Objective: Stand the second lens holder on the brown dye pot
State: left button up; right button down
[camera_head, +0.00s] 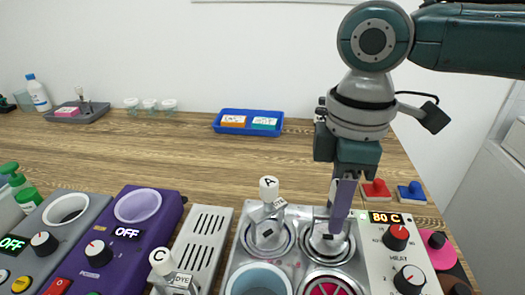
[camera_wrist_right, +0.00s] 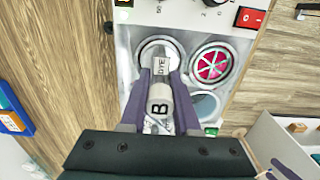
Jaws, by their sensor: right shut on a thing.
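My right gripper (camera_head: 339,222) points down over the back right well of the silver heated unit (camera_head: 277,212). In the right wrist view its purple fingers (camera_wrist_right: 160,80) are shut on a pale grey lens holder marked B (camera_wrist_right: 158,106), with a DYE tag. The holder's lower end is over or in that well (camera_head: 328,255); I cannot tell whether it bears on it. Holder A (camera_head: 268,188) stands in the back left well. Holder C (camera_head: 162,262) is at the front left. No brown dye shows; what the two back wells hold is hidden. My left gripper is not in view.
The front wells hold a pale blue pot (camera_head: 259,281) and a magenta one (camera_head: 328,289). The control panel (camera_head: 387,232) reads 80 C. A vented grey unit (camera_head: 203,236) and a purple unit (camera_head: 158,210) stand to the left. A blue tray (camera_head: 248,132) lies behind on bare wood.

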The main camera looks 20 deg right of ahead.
jog(key=shift+f, duration=0.3)
dwell(0.5)
jog(key=shift+c, duration=1.2)
grip_release()
notch_tip(320, 180, up, 6)
jog(key=p, duration=0.7)
jog(key=shift+r+p, duration=0.1)
jog(key=shift+p, duration=0.25)
